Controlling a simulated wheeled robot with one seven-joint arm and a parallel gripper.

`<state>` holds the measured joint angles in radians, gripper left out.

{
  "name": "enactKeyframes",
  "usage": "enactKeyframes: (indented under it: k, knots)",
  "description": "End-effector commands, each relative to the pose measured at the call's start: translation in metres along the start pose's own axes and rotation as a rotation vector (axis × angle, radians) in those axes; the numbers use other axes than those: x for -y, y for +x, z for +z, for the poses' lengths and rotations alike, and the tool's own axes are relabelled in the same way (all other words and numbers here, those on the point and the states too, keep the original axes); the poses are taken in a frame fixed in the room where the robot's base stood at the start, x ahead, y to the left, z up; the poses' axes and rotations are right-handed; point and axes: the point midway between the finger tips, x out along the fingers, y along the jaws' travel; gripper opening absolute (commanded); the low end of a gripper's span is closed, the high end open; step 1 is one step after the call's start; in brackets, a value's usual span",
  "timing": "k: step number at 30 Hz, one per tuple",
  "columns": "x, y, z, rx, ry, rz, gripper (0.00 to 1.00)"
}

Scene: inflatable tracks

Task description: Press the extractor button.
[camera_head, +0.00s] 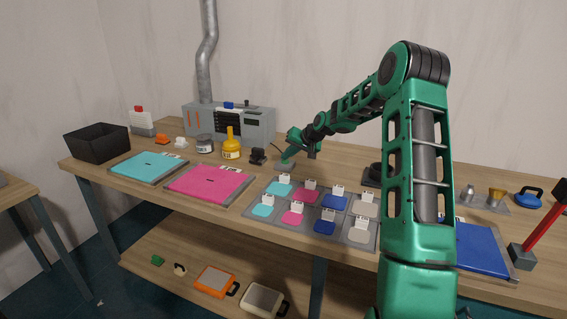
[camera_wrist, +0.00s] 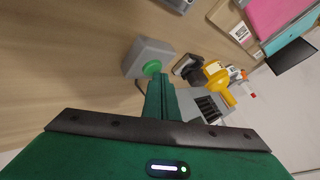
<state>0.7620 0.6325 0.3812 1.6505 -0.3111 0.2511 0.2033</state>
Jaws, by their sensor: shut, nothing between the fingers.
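The extractor button is a green round button (camera_wrist: 152,68) on a small grey box (camera_wrist: 146,54) in the wrist view. In the head view the grey box (camera_head: 284,166) sits on the workbench, below the end of my green arm, and its button is hidden. My gripper (camera_wrist: 160,80) is shut and empty, pointing at the box. Its fingertips are close to the green button in the wrist view; I cannot tell whether they touch it. My gripper (camera_head: 289,156) is small in the head view. The grey extractor unit (camera_head: 262,124) with its metal duct (camera_head: 206,50) stands against the wall.
A black holder (camera_head: 257,156), a yellow bottle (camera_head: 231,146) and a grey jar (camera_head: 205,144) stand left of the box. A cyan panel (camera_head: 149,166), a pink panel (camera_head: 210,184) and a tray of coloured swatches (camera_head: 334,233) lie nearer the front edge.

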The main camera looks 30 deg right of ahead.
Motion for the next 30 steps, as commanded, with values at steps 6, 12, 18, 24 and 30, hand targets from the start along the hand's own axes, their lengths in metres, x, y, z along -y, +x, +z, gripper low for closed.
enactKeyframes:
  k: [6,12,18,24,30]
  knots:
    - [-0.001,0.001,0.001,0.002,0.0,0.0,0.0]
    - [0.0,0.0,0.001,0.002,0.0,0.0,0.0]
    - [0.004,-0.005,-0.004,0.002,-0.001,0.001,0.0]
    - [0.008,-0.012,-0.009,0.0,0.0,0.0,0.0]
    - [0.009,-0.013,-0.009,0.001,0.0,0.0,0.0]
